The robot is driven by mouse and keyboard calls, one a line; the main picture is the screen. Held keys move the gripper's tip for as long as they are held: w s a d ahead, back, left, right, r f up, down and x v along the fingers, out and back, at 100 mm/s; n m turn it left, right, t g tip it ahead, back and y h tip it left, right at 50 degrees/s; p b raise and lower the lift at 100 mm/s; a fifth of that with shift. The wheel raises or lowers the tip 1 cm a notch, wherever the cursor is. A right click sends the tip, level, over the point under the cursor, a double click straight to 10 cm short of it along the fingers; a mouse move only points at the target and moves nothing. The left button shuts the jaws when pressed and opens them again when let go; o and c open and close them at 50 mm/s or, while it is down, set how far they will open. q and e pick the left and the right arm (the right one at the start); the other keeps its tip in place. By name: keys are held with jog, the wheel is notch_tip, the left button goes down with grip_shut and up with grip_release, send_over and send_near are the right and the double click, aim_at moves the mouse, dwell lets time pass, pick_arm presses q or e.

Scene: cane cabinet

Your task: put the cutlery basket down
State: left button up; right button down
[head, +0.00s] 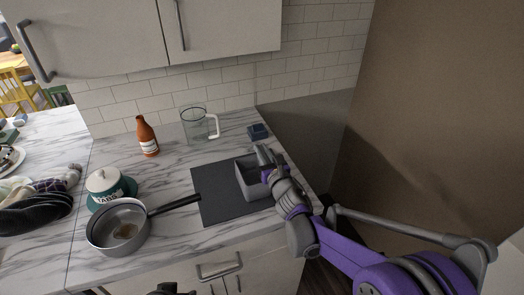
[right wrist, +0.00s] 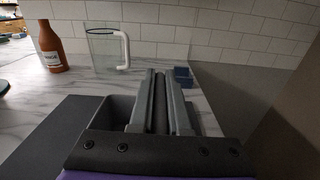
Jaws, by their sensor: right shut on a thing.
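The cutlery basket (head: 245,182) is a grey, open-topped box at the right end of a dark mat (head: 216,192) on the marble counter. My right gripper (head: 266,162) is shut on the basket's right wall. In the right wrist view the basket (right wrist: 113,113) shows left of and under the fingers (right wrist: 160,100). The basket looks upright, on or just above the mat; I cannot tell if it touches. A dark part at the bottom edge of the head view seems to be my left gripper (head: 170,290); its fingers are not clear.
A saucepan (head: 118,228) lies left, its handle reaching the mat. Behind it are a teal-and-white jar (head: 108,186), a brown bottle (head: 147,136) and a glass jug (head: 195,124). A small blue block (head: 258,131) stands behind the basket. The counter's right edge is close to the basket.

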jog(key=c, duration=0.9)
grip_release()
